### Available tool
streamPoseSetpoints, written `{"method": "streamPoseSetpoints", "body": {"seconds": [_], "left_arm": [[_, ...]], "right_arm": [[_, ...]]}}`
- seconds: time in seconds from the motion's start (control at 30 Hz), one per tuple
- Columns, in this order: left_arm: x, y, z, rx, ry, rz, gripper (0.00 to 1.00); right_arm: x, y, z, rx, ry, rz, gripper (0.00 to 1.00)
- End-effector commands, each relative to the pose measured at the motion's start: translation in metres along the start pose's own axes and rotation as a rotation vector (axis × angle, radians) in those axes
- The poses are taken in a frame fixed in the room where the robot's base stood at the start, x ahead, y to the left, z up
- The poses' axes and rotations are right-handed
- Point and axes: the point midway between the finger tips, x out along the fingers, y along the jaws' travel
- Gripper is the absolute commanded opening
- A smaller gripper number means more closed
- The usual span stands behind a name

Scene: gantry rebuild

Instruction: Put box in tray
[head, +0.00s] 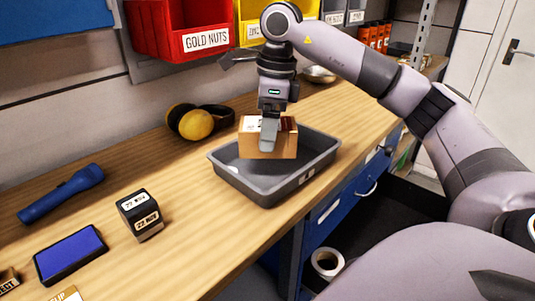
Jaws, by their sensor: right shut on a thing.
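A brown cardboard box (254,147) with a white label on top is held by my right gripper (268,138). The gripper points down and is shut on the box. The grey tray (262,193) stands on the wooden workbench, near its front edge. The box is over the back left part of the tray; its lower part overlaps the tray's inside, and I cannot tell whether it touches the tray floor. My left gripper is not clearly in view.
Yellow ear defenders (196,124) lie behind the tray to the left. A red bin (180,30) hangs above. A metal bowl (319,75) stands behind.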

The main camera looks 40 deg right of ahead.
Motion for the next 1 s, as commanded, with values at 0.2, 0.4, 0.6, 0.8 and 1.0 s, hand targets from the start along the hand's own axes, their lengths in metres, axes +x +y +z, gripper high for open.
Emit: {"method": "streamPoseSetpoints", "body": {"seconds": [0.2, 0.4, 0.6, 0.8, 1.0], "left_arm": [[0.001, 0.001, 0.0, 0.001, 0.001, 0.002, 0.38], [0.003, 0.0, 0.002, 0.002, -0.001, 0.002, 0.38], [0.003, -0.001, 0.002, 0.002, -0.001, 0.001, 0.38], [0.004, -0.001, 0.003, 0.002, -0.002, 0.0, 0.38], [0.004, -0.002, 0.004, 0.002, -0.004, -0.001, 0.38]], "right_arm": [[0.018, 0.0, -0.002, 0.0, 0.0, -0.002, 0.29], [0.047, 0.0, -0.005, 0.0, 0.0, -0.001, 0.29], [0.051, 0.0, -0.006, -0.001, -0.003, -0.002, 0.29], [0.053, 0.0, -0.006, -0.001, -0.003, -0.002, 0.29], [0.055, 0.0, -0.006, -0.001, -0.001, 0.0, 1.0]]}}
